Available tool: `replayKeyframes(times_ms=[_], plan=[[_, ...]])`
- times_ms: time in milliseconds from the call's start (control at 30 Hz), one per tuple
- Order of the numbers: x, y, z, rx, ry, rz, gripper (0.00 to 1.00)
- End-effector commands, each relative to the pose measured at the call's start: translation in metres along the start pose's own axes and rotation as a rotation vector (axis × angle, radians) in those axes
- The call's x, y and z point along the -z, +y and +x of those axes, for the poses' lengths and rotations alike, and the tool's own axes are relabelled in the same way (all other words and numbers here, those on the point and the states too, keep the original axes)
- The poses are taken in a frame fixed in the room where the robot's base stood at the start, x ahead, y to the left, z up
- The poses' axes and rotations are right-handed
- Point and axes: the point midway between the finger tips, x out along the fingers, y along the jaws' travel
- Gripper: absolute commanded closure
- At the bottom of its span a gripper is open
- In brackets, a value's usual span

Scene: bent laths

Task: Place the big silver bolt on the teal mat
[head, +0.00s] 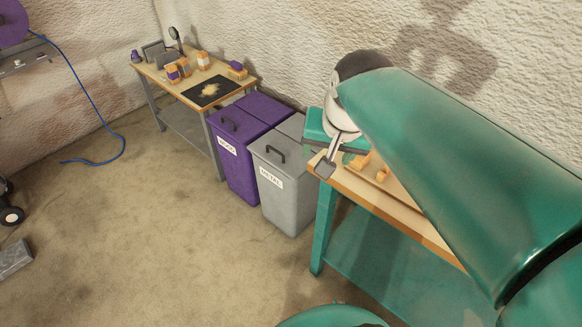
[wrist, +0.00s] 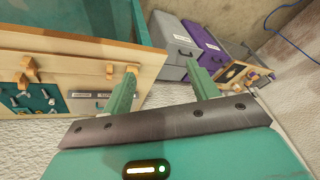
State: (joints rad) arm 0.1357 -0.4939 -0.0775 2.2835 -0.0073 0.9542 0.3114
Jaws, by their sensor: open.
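My gripper (wrist: 163,80) is open in the wrist view, its two green fingers spread with nothing between them. It is beside the workbench (wrist: 85,60), which fills the left of that view. A teal mat (wrist: 33,104) with several small silver pieces on it shows at the far left. In the head view my teal arm covers most of the workbench (head: 345,181), so the mat and bolt are hidden there.
Orange wooden blocks (wrist: 30,70) stand on the workbench. Beyond it are a grey metal bin (head: 286,190) and a purple bin (head: 236,165). A second table (head: 177,85) holding small goods stands farther back. The floor at left is mostly clear, with a blue hose (head: 97,113).

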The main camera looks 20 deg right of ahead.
Motion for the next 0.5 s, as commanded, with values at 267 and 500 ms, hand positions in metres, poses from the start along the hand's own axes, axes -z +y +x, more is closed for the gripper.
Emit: replayKeyframes(times_ms=[267,500], plan=[[-0.084,-0.032,-0.005,0.071,0.075,-0.464,0.41],[-0.091,-0.033,-0.004,0.075,0.082,-0.512,0.41]])
